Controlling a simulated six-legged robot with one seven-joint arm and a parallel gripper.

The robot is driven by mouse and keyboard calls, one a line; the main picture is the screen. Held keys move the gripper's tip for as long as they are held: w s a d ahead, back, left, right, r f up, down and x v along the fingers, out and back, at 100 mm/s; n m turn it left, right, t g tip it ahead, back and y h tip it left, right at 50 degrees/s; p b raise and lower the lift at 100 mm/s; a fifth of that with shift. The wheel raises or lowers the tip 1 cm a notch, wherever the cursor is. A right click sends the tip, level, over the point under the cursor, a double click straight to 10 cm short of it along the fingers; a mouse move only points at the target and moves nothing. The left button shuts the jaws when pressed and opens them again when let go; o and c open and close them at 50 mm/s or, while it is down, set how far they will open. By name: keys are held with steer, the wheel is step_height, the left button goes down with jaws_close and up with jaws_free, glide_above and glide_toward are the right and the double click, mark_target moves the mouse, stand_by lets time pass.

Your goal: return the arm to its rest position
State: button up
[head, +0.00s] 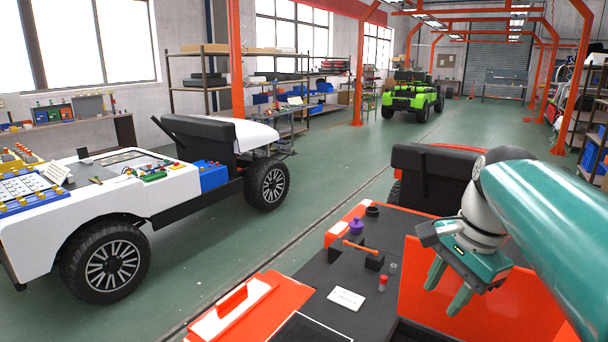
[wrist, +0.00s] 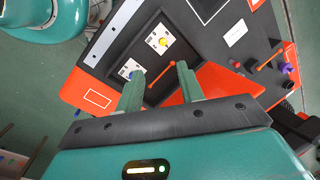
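My gripper (head: 448,292) hangs over the orange cart (head: 290,292) at the right of the head view, with the teal arm reaching in from the right edge. Its two green fingers are spread apart. In the wrist view my gripper (wrist: 159,72) is open, and I see nothing held between the fingers. Beneath it is a dark recess in the cart with two white plates, one with a yellow knob (wrist: 164,42) and one with a blue knob. An orange rod lies in the recess near the right finger.
The cart's dark top carries an orange-handled tool (head: 360,247), a purple knob (head: 355,226), a red-capped piece (head: 382,284) and a white card (head: 346,298). A black seat (head: 432,176) stands behind. A white cart (head: 120,205) is at left, a green vehicle (head: 411,97) far back, with clear floor between.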

steer(key=s+a+f+n+t+h, duration=0.1)
steer(key=s+a+f+n+t, duration=0.1)
steer(key=s+f+n, duration=0.3)
steer(key=s+a+f+n+t, duration=0.2)
steer(key=s+a+f+n, duration=0.2)
steer(key=n, duration=0.4)
steer(key=shift+s+a+f+h, duration=0.4)
steer(key=shift+s+f, duration=0.25)
steer(key=shift+f, duration=0.1)
steer(key=shift+s+d, duration=0.1)
steer(key=shift+s, duration=0.1)
